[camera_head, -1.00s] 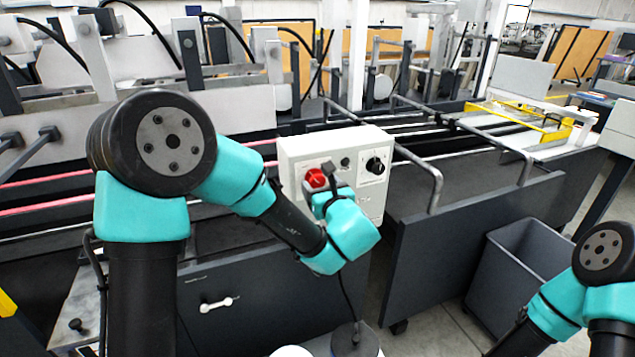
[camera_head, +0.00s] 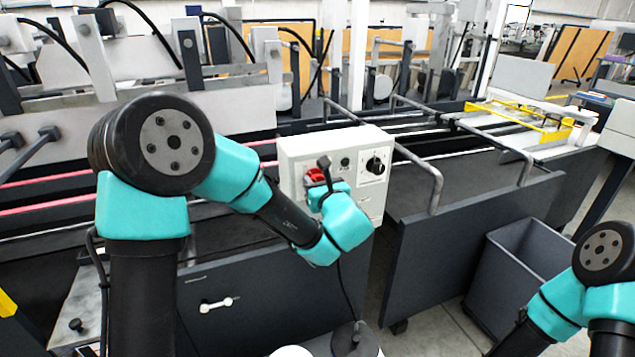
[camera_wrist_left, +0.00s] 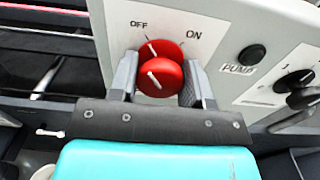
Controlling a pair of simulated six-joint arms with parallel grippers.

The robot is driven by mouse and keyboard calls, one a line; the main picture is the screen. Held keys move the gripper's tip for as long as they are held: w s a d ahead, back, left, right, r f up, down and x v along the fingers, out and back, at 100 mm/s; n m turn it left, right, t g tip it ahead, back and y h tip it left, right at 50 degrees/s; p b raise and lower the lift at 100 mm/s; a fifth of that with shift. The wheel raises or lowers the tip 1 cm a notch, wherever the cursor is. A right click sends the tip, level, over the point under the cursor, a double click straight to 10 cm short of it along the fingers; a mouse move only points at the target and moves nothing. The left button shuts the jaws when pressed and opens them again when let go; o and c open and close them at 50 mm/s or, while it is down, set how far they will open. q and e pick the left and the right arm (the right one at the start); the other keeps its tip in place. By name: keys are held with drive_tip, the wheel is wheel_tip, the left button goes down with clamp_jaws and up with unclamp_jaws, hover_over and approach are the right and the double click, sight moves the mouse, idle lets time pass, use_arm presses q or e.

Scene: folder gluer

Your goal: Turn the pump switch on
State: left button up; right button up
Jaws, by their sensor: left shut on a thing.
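The pump switch is a red round knob (camera_wrist_left: 160,77) on the white control box (camera_head: 290,150). In the left wrist view, OFF is printed to its upper left and ON to its upper right. White marks on the red parts slant toward the OFF side. My left gripper (camera_wrist_left: 163,85) has one finger on each side of the knob and is shut on it. In the head view, the knob (camera_head: 315,175) is partly hidden by my left gripper (camera_head: 322,177). My right gripper is out of view; only part of that arm shows at lower right.
A black selector dial (camera_head: 374,165) and a small black button (camera_wrist_left: 252,55) above the PUMP label sit right of the knob. Metal rails (camera_head: 436,190) stand right of the box. A grey bin (camera_head: 520,270) stands on the floor at right.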

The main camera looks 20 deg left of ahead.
use_arm(q)
drive_tip(key=shift+c, duration=0.4)
drive_tip(key=shift+m, duration=0.4)
drive_tip(key=m, duration=0.9)
drive_tip(key=shift+m, duration=2.1)
drive_tip(key=o, duration=0.9)
drive_tip(key=shift+s, duration=0.1)
